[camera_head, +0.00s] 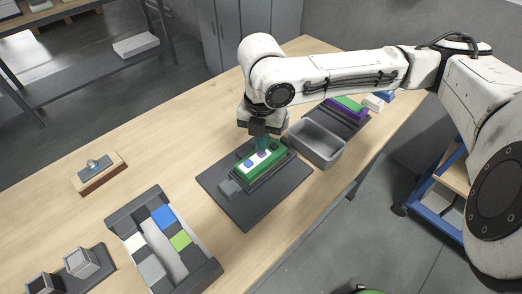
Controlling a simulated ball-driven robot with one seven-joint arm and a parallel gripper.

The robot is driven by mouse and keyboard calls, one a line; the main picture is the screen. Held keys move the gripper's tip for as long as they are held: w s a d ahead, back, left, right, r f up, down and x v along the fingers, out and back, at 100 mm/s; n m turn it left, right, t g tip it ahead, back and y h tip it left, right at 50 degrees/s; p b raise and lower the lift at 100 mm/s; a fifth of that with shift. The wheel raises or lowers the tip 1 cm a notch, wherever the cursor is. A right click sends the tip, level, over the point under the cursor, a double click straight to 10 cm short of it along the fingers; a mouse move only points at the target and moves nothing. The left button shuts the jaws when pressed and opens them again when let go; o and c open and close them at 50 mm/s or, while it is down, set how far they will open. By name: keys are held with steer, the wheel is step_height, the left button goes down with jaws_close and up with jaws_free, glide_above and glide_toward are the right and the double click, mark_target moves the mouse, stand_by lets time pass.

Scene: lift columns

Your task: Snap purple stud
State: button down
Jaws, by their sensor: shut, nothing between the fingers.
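A green block (244,178) lies on a dark fixture on a black mat (247,218) in the middle of the table.
A grey bin (317,151) stands right of the block. Behind it, a dark tray (335,120) holds green and purple pieces. A rack (205,277) with coloured tiles stands at the front left, and a wooden block with a knob (98,175) lies left. Bare wood lies between them.

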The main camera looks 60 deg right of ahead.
steer(key=shift+f+b, duration=0.6)
steer(key=shift+f, duration=0.45)
stand_by(1.0)
steer(key=shift+r, duration=0.1)
stand_by(0.5)
step_height(320, 180, up, 8)
steer(key=p, duration=0.7)
steer(key=shift+r, duration=0.2)
stand_by(1.9)
